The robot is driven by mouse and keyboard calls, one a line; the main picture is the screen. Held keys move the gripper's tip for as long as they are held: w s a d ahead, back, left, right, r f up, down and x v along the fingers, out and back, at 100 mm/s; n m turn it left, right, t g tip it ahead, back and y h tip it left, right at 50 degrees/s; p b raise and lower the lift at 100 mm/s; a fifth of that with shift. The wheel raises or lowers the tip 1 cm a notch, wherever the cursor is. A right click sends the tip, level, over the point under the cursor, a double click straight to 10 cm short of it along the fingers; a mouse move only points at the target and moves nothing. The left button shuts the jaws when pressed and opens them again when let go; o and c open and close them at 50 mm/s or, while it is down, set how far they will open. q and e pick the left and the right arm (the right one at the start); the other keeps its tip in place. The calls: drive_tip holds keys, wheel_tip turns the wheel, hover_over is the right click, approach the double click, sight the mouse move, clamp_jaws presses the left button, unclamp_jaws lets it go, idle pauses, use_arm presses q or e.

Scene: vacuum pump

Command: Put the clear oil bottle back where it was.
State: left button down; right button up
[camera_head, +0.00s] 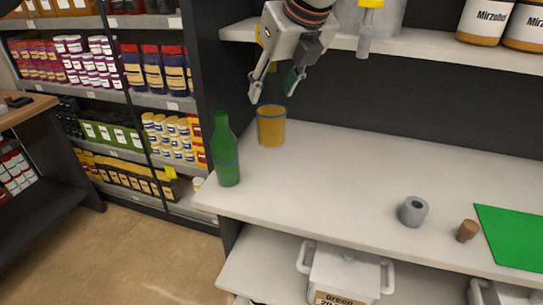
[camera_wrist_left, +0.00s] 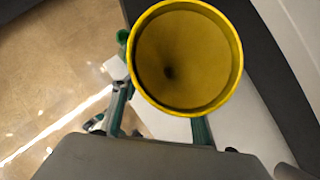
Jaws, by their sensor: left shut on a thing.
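The clear oil bottle (camera_head: 271,127) shows as an amber body with a blue line around its top, at the back left of the white bench (camera_head: 340,165). Its clear upper part hardly shows. My left gripper (camera_head: 272,92) comes down from above, its fingers apart at the top of the bottle and shut on it. In the wrist view the bottle (camera_wrist_left: 185,60) is a large yellow round shape between the fingers (camera_wrist_left: 160,125). I cannot tell whether its base touches the bench. My right gripper is not in view.
A green bottle (camera_head: 225,155) stands close, left of the oil bottle near the bench edge. A grey ring (camera_head: 413,211), a brown stopper (camera_head: 467,231) and a green mat (camera_head: 515,236) lie at right. The upper shelf (camera_head: 410,43) overhangs behind. The middle bench is clear.

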sight(273, 147)
use_arm(q)
wheel_tip(273, 147, down, 14)
drive_tip(key=shift+p, duration=0.35)
drive_tip(key=shift+f, duration=0.15)
drive_tip(key=shift+f, duration=0.15)
drive_tip(key=c, duration=1.2)
unclamp_jaws()
drive_tip(key=shift+o, duration=0.2)
